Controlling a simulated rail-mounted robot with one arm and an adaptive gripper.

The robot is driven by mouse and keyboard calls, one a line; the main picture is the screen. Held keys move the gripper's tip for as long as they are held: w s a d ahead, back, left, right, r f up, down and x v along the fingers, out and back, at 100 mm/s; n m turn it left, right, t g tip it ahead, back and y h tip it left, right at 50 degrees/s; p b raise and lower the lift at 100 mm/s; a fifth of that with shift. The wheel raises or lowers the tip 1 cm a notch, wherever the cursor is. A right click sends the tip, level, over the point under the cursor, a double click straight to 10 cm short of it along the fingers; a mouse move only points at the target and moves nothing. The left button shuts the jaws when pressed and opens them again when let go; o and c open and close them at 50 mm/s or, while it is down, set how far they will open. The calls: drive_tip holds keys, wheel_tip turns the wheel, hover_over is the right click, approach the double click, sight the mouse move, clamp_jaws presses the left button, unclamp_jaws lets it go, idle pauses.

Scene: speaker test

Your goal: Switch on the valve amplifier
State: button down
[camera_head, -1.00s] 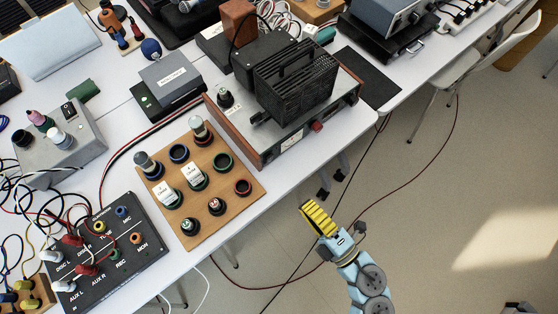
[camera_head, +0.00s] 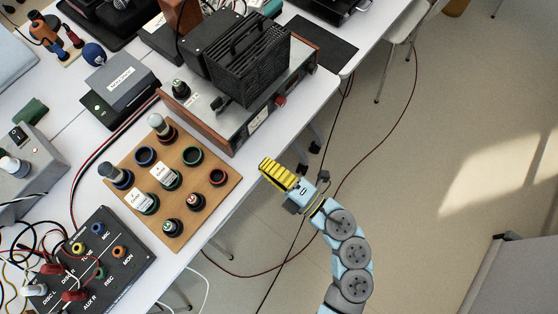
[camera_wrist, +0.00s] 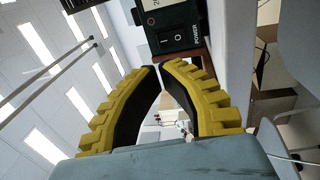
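The valve amplifier (camera_head: 230,132) stands near the table's edge in the head view. It has a black cage (camera_head: 250,68) on top, a wooden side and a metal front with a small red part (camera_head: 280,101) on it. My gripper (camera_head: 264,165) is below that front, just off the table edge and apart from it. Its yellow ribbed fingers have their tips together in the wrist view (camera_wrist: 159,68), with nothing between them. Beyond the tips is a dark panel (camera_wrist: 177,14) with a black rocker switch (camera_wrist: 171,40) marked I and O, beside the word POWER. The fingertips do not visibly touch the switch.
A wooden board (camera_head: 205,200) with several valves and sockets lies left of my gripper. A black patch box (camera_head: 85,275) with cables is at lower left. A grey box (camera_head: 124,80) stands left of the amplifier. Open floor (camera_head: 420,180) lies to the right, with thin cables across it.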

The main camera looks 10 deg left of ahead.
sight(234, 140)
drive_tip(key=shift+b+x, duration=1.05)
drive_tip(key=shift+x, duration=2.55)
drive_tip(key=shift+r, duration=0.1)
